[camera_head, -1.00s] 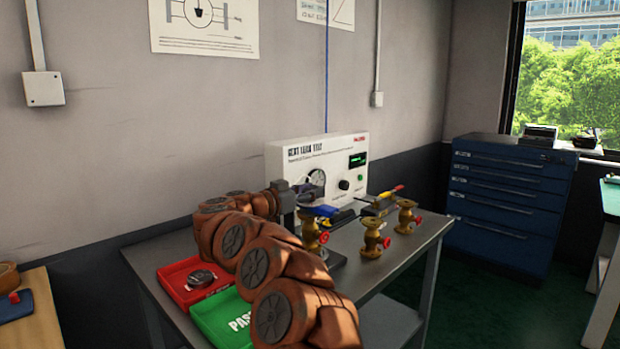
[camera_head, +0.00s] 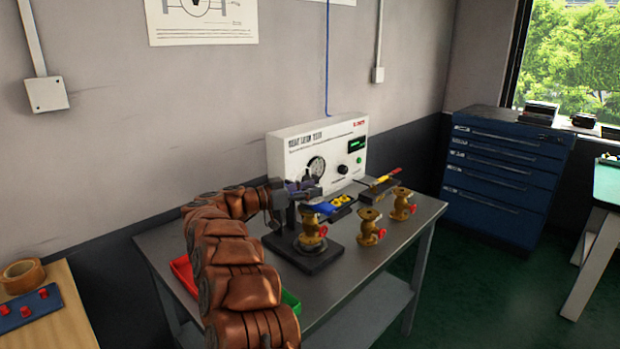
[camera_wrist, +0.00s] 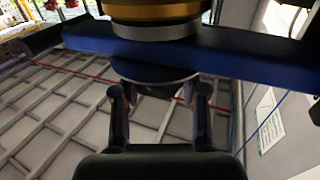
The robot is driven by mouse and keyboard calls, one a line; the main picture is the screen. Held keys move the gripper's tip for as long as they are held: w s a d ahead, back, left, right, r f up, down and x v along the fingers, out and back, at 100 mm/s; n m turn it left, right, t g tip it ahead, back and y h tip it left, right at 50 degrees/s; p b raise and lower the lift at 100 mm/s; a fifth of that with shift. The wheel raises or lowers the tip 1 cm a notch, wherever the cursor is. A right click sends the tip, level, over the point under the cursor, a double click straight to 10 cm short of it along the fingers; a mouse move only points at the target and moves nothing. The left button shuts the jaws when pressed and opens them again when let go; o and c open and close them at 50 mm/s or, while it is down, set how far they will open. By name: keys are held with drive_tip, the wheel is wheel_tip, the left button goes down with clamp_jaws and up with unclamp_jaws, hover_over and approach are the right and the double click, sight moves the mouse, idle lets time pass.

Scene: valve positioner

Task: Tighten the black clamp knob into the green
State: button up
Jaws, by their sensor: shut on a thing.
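The clamp stand has a dark base (camera_head: 330,252), with a brass valve (camera_head: 312,230) with a red handle standing upright on it. My gripper (camera_head: 305,188) is above this valve. In the wrist view a blue clamp bar (camera_wrist: 240,62) crosses in front of the valve's brass and grey top (camera_wrist: 155,10). A dark round knob (camera_wrist: 155,73) shows beside the bar, between the fingertips of my gripper (camera_wrist: 158,92), which is shut on it. The knob is too small to make out in the head view. No green band is readable on the gauge (camera_head: 316,166).
The white leak tester (camera_head: 290,150) stands at the back of the grey bench (camera_head: 395,235). Two more brass valves, one here (camera_head: 370,228), stand right of the base. Tools lie behind them. My arm partly hides the red tray (camera_head: 183,272) and green tray (camera_head: 291,303).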

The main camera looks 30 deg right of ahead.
drive_tip(key=shift+m+g+y+p, duration=0.45)
drive_tip(key=shift+m+g+p, duration=0.7)
drive_tip(key=shift+p, duration=1.4)
drive_tip(key=shift+m+g+y+p, duration=0.55)
drive_tip(key=shift+g+p, duration=1)
drive_tip(key=shift+p, duration=1)
drive_tip(key=o, duration=1.2)
drive_tip(key=shift+c, duration=0.2)
drive_tip(key=shift+a+f+n+t+h+b, duration=0.1)
drive_tip(key=shift+n+t+h+b, duration=0.4)
drive_tip(key=shift+b, duration=0.85)
drive_tip(key=n+t+b, duration=0.2)
drive_tip(key=t+b, duration=0.1)
drive_tip(key=b, duration=0.3)
drive_tip(key=n+t+h+b, duration=0.1)
drive_tip(key=t+b, duration=0.2)
drive_tip(key=b, duration=0.4)
drive_tip(key=shift+f+n+t, duration=0.15)
drive_tip(key=shift+n+t, duration=0.15)
drive_tip(key=shift+n, duration=0.1)
drive_tip(key=n+t+b, duration=0.2)
drive_tip(key=t+b, duration=0.1)
drive_tip(key=b, duration=0.5)
drive_tip(key=n+t+b, duration=0.2)
drive_tip(key=t+b, duration=0.1)
drive_tip(key=b, duration=0.6)
drive_tip(key=shift+t+y, duration=0.4)
